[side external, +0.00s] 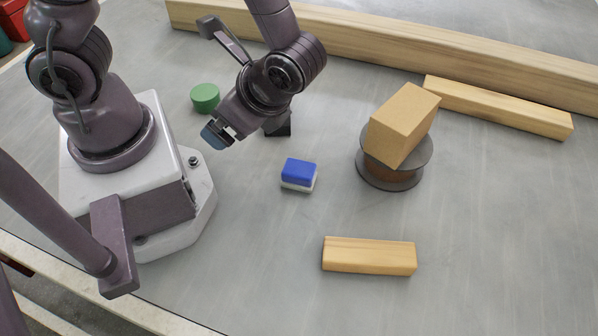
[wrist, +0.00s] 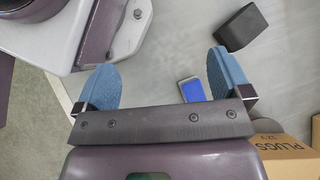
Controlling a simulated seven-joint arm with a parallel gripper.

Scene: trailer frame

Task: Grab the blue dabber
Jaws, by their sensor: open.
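The blue dabber (side external: 298,170), a small block with a blue top and a white base, lies on the grey surface near the middle of the side view. It also shows in the wrist view (wrist: 192,90), just left of the right fingertip and partly cut off by the gripper body. My gripper (side external: 217,134) has blue finger pads and is left of and above the dabber in the side view, clear of it. In the wrist view my gripper (wrist: 163,80) is wide open, with nothing held between the fingers.
A black block (side external: 279,126) sits partly behind my gripper, near a green cylinder (side external: 205,97). A cardboard box (side external: 403,122) rests on a spool (side external: 391,180) to the right. A short wood block (side external: 369,256) lies in front. Long timbers (side external: 400,45) line the back.

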